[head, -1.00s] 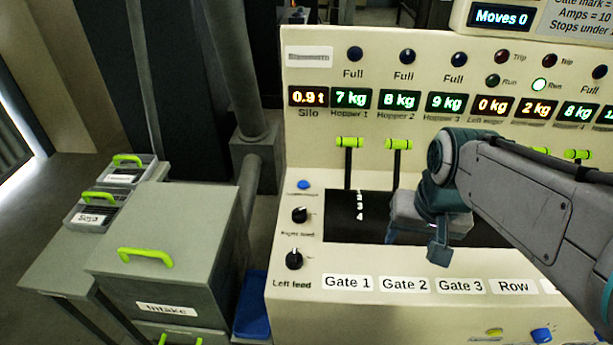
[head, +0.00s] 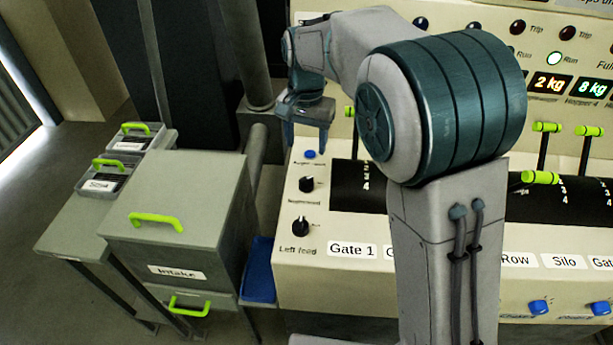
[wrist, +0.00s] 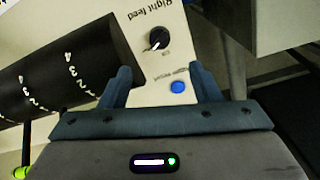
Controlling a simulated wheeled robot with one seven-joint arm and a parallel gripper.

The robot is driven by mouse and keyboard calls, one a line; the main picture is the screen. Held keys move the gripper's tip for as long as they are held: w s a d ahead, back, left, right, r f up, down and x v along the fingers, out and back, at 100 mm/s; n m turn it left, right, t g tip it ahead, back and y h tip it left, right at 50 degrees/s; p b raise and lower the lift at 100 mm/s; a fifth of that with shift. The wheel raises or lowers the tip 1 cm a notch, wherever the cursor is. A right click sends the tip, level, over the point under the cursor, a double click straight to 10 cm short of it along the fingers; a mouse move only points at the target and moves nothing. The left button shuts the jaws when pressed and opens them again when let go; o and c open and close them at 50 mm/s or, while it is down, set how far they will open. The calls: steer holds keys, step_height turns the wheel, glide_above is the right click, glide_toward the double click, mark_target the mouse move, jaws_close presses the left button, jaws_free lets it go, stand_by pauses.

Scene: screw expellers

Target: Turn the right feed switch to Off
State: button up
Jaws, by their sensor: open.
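The right feed switch (head: 308,184) is a black round knob on the cream panel, below a blue button and above the left feed knob (head: 300,225). In the wrist view the right feed switch (wrist: 157,39) shows with its label upside down and a white pointer mark toward the lower left. Its position markings are too small to read. My gripper (head: 307,140) is open and empty above the panel's left end, fingers pointing down. In the wrist view my gripper (wrist: 160,70) has its fingertips apart, with the switch just beyond the gap between them, not gripped.
The blue button (wrist: 178,87) lies between my fingers in the wrist view. Green-handled levers (head: 541,178) stand in the dark slotted drum, partly hidden by my arm. A grey Intake cabinet (head: 170,210) stands left of the panel.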

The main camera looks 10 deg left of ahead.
mark_target(306, 178)
step_height(306, 178, down, 12)
steer(key=shift+f+p, duration=0.1)
steer(key=shift+p, duration=0.2)
steer(key=c, duration=1)
